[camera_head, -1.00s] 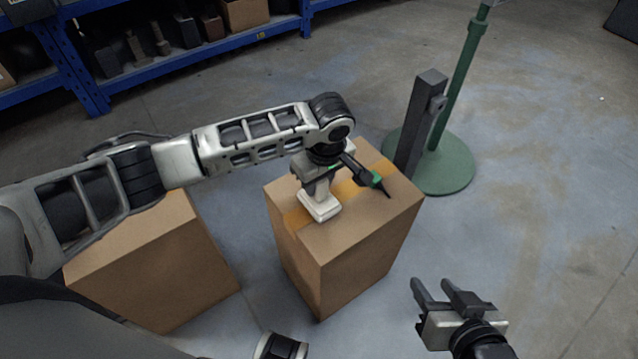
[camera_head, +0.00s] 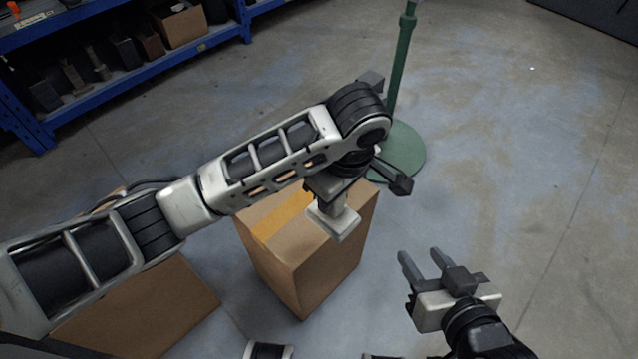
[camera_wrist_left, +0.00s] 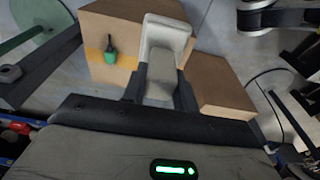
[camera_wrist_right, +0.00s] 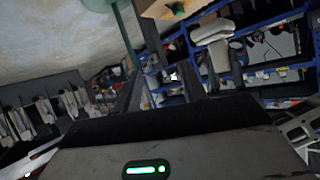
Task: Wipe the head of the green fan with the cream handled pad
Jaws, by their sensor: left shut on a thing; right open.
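The cream handled pad (camera_head: 333,222) is in my left gripper (camera_head: 338,196), which is shut on its handle. It hangs pad downward, above or in front of the tall cardboard box, apart from the fan. The left wrist view shows the pad (camera_wrist_left: 165,38) between the fingers. The green fan shows as a pole (camera_head: 401,62) and round base (camera_head: 405,150) at the upper middle; its head is outside the head view. Part of the base (camera_wrist_left: 22,28) shows in the left wrist view. My right gripper (camera_head: 420,256) is open and empty at the lower right.
The tall cardboard box (camera_head: 318,272) stands under my left gripper. A green-and-black tool (camera_wrist_left: 110,55) lies on it. Another box (camera_head: 150,310) is at lower left. Blue shelving (camera_head: 130,75) is at upper left. A dark post top (camera_head: 371,79) shows behind my arm. The right floor is clear.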

